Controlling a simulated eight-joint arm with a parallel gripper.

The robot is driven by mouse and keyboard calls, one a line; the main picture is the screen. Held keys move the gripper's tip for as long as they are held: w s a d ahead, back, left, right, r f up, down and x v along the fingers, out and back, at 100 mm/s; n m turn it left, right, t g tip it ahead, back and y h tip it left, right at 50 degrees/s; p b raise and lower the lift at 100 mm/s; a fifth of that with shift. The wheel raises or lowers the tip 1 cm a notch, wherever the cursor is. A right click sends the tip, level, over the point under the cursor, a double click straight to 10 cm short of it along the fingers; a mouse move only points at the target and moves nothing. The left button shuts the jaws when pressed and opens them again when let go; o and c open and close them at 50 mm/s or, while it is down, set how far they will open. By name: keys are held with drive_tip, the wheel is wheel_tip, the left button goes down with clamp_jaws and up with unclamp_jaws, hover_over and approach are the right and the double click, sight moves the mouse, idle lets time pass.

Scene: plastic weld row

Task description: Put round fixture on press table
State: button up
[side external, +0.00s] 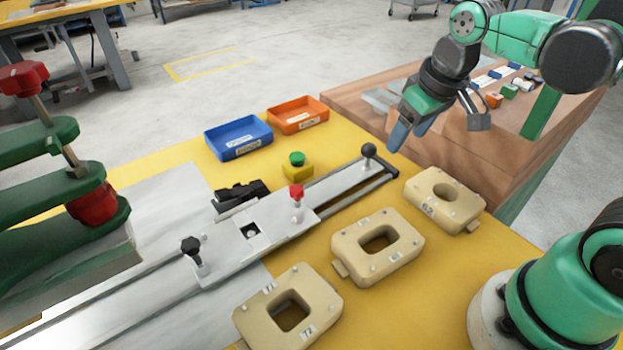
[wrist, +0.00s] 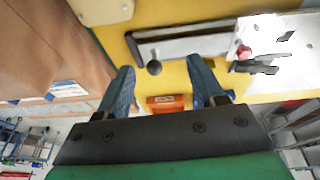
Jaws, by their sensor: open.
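The round fixture (side external: 418,187), a beige block with a round hole, lies on the yellow table at the right of its row. The press table (side external: 222,262) is a silver sliding plate with a small square opening, a red knob and black knobs; nothing beige lies on it. My gripper (side external: 438,134) is open and empty, raised above the back right table edge, behind and apart from the round fixture. The wrist view shows both blue fingers of my gripper (wrist: 162,92) spread apart. A beige block (wrist: 102,10) is cut off at its top edge; I cannot tell which fixture it is.
Two more beige fixtures, one with an oblong hole (side external: 345,262) and one with a squarish hole (side external: 322,285), lie in front. Blue (side external: 238,140) and orange (side external: 297,114) trays stand at the back. The green press (side external: 60,225) stands left. A wooden bench (side external: 490,160) adjoins the right.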

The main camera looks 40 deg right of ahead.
drive_tip(key=a+t, duration=0.2)
drive_tip(key=t, duration=0.1)
drive_tip(key=shift+a+t+y, duration=0.2)
drive_tip(key=shift+t+y, duration=0.1)
drive_tip(key=shift+t, duration=0.1)
